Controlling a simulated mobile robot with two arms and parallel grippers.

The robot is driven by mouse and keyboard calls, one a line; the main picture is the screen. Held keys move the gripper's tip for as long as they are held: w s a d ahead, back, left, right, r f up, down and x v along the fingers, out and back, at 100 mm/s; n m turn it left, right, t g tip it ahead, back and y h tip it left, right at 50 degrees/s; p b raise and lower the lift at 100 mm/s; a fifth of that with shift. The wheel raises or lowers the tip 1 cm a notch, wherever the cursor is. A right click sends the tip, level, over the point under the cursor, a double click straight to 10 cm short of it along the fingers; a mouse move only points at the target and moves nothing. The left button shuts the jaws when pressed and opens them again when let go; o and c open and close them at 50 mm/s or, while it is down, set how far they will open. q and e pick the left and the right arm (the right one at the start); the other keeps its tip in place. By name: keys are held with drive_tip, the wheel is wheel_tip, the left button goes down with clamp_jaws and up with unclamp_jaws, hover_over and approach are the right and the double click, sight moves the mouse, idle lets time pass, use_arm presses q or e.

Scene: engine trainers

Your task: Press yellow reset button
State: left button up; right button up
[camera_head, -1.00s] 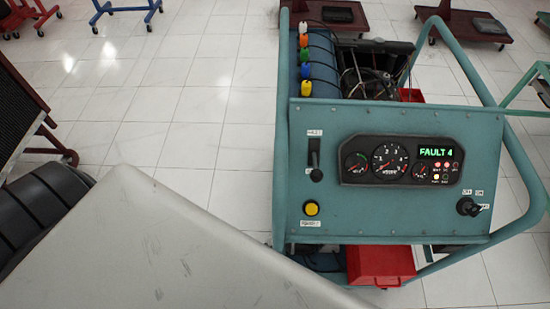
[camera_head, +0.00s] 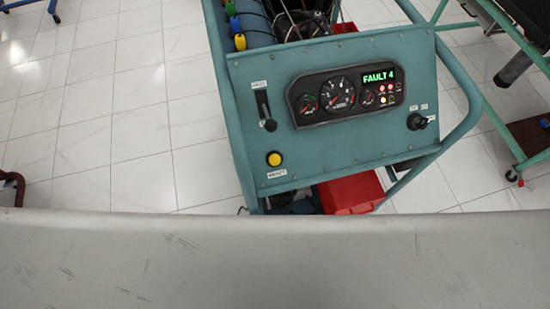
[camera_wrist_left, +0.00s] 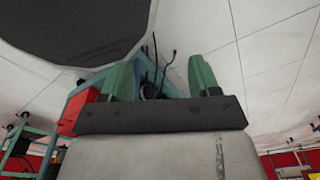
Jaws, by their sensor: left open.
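The yellow button (camera_head: 274,158) sits at the lower left of the teal control panel (camera_head: 330,150), above a small white label. Part of a teal frame shows behind the fingers. My left gripper does not show in the head view, so its distance to the button cannot be told. My right gripper is in neither view.
A black lever (camera_head: 264,110) is above the button, and a black rotary switch (camera_head: 416,121) is at the panel's right. A red box (camera_head: 350,193) is below the panel. A teal tube frame surrounds the trainer. Tiled floor at left is mostly clear. A grey surface blocks the bottom.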

use_arm(q)
drive_tip(key=shift+s, duration=0.35)
